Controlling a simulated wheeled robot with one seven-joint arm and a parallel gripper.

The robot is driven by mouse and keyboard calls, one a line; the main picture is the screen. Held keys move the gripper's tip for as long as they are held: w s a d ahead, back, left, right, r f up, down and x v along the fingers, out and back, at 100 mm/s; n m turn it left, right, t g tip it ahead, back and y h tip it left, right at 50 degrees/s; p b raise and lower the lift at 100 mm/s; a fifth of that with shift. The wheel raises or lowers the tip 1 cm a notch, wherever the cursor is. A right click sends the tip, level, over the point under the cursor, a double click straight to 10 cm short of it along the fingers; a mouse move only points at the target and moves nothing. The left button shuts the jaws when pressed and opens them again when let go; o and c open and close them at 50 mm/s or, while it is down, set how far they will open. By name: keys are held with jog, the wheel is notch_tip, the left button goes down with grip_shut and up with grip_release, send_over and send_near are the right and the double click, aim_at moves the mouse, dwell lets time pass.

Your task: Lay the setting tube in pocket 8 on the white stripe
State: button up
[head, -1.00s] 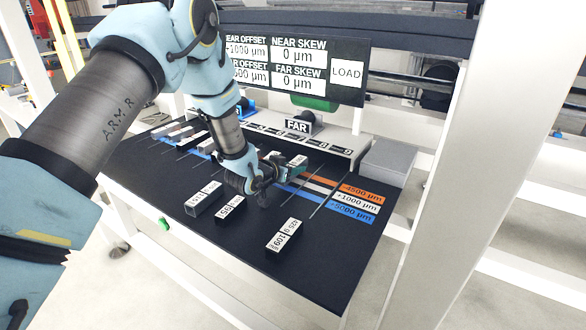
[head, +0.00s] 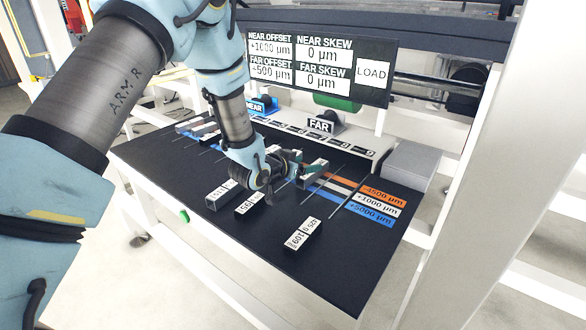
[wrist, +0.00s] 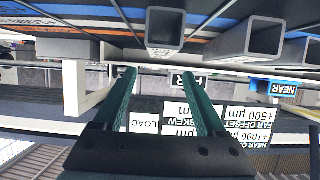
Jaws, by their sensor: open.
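My gripper (head: 300,172) is low over the dark table, its green fingers parted with nothing between them; the open fingers also show in the wrist view (wrist: 164,90). A pale square tube (head: 315,166) lies just beyond the fingertips, across the stripes, partly hidden by the gripper. In the inverted wrist view a hollow grey tube (wrist: 164,28) faces me end-on, apart from the fingers. The white stripe (head: 376,203), labelled +1000 µm, runs between the orange stripe (head: 384,192) and the blue stripe (head: 371,214). I cannot read which pocket is number 8.
Labelled tubes lie at the front: one marked 109 (head: 303,234), one marked 195 (head: 250,203) and another (head: 221,196). Thin rods divide the pockets. A grey box (head: 410,165) stands at the right; a display panel (head: 320,66) hangs behind.

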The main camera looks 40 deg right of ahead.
jog(key=b+v, duration=0.1)
jog(key=v, duration=0.6)
jog(key=w+a+r+n+t+y, duration=0.15)
jog(key=w+a+n+y, duration=0.35)
jog(key=a, duration=0.8)
jog(key=w+a+n+t+y, duration=0.25)
jog(key=w+a, duration=0.45)
jog(key=a, duration=0.6)
jog(key=s+a+r+n+g+y, duration=0.1)
jog(key=s+a+n+g+y, duration=0.1)
jog(key=s+a, duration=0.4)
jog(key=s+a+r+n+g+y, duration=0.2)
jog(key=s+a+n+g+y, duration=0.1)
jog(key=a, duration=1.3)
jog(key=s+n, duration=0.1)
jog(key=s, duration=0.1)
jog(key=shift+s+a+g, duration=0.2)
jog(key=shift+s+g, duration=0.2)
